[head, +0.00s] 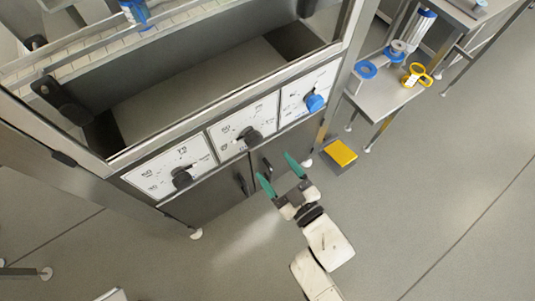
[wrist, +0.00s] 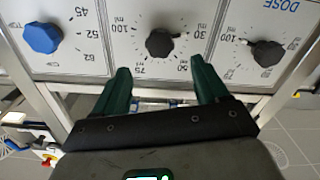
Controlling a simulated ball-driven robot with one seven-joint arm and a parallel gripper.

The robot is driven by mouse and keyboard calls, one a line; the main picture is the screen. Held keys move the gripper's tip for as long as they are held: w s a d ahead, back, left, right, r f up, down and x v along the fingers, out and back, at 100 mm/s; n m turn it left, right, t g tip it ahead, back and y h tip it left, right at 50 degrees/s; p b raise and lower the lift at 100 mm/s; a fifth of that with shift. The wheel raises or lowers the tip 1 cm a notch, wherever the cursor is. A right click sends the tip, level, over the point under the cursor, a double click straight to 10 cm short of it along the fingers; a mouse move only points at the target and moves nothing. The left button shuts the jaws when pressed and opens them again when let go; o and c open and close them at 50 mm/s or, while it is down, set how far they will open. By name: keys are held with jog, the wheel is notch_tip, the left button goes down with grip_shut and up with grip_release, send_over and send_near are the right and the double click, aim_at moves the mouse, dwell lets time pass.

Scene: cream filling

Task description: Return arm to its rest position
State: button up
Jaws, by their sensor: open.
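My gripper (head: 279,175) is in the middle of the head view, in front of the cream filling machine. Its two green fingers are apart with nothing between them. In the wrist view my gripper (wrist: 158,85) points toward the machine's white dial panel (wrist: 110,15). A blue knob (wrist: 42,38) is at the left there, a black knob (wrist: 160,44) is just beyond the fingertips, and another black knob (wrist: 267,53) is at the right. A gap shows between the fingertips and the middle knob. The head view shows the same blue knob (head: 314,102) and middle black knob (head: 250,137).
A steel side table (head: 385,100) with blue rings and a yellow-handled cup (head: 416,75) stands at the upper right of the head view. A yellow-topped block (head: 341,153) is on the floor beside the machine. The floor (head: 430,190) at the right is clear.

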jog(key=shift+s+d, duration=0.4)
jog(key=shift+s, duration=0.2)
jog(key=d+m+g+h+p, duration=0.45)
jog(key=d+m+h, duration=0.35)
jog(key=d, duration=0.9)
jog(key=s+d+r+m+g+h+p, duration=0.1)
jog(key=s+d+g, duration=0.2)
jog(key=s, duration=0.5)
jog(key=s+d+r+m+g+h+p, duration=0.1)
jog(key=s+d+r+g+p, duration=0.1)
jog(key=s+d+g, duration=0.2)
jog(key=s+g, duration=0.2)
jog(key=s, duration=0.2)
jog(key=shift+s+r, duration=0.3)
jog(key=shift+s, duration=0.1)
jog(key=shift+g, duration=0.25)
